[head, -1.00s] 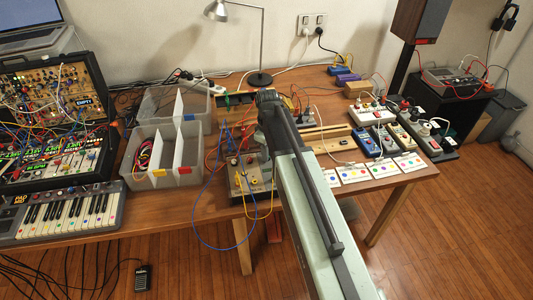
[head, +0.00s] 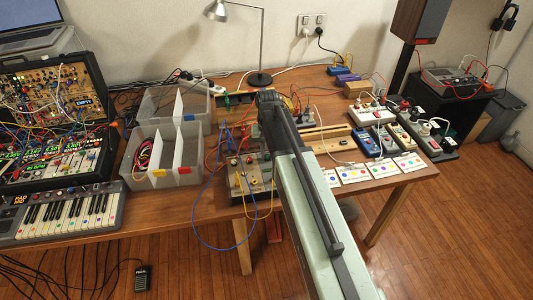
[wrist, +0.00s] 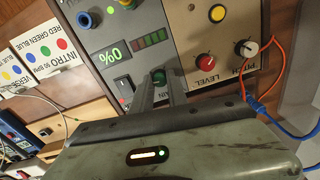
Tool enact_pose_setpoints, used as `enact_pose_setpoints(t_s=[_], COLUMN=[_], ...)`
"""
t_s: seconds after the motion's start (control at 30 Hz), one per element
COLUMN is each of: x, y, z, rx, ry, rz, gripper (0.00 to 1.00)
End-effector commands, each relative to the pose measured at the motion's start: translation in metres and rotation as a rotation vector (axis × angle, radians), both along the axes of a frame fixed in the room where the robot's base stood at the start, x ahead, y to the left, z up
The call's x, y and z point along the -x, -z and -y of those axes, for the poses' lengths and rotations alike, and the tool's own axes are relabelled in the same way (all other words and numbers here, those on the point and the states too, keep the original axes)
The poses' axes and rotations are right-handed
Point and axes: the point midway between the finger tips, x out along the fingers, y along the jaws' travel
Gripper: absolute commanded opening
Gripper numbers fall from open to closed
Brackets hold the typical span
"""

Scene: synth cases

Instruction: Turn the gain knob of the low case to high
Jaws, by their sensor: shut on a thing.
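The label beside the knob is partly hidden by a finger. The display (wrist: 111,54) reads 0%, and a bar of dim green and red segments (wrist: 150,39) lies beside it. In the head view, a grey case (head: 240,185) stands at the table's front edge, partly behind my arm. My fingertips are hidden there.
Orange and blue cables hang at the right. A rocker switch (wrist: 123,88) is left of the gain knob. A clear divided bin (head: 152,178) stands left of the case.

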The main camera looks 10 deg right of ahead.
Motion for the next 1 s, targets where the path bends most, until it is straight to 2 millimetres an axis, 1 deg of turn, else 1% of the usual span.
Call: enact_pose_setpoints(t_s=[0.3, 0.5, 0.73, 1.0], x=[0.0018, 0.0019, 0.0021, 0.0022], y=[0.0004, 0.0004, 0.0005, 0.0005], z=[0.0002, 0.0001, -0.0001, -0.0002], rx=[0.000, 0.001, 0.001, 0.001], ry=[0.293, 0.452, 0.583, 0.658], rz=[-0.005, -0.005, -0.005, -0.006], gripper=[0.00, 0.00, 0.00, 0.00])
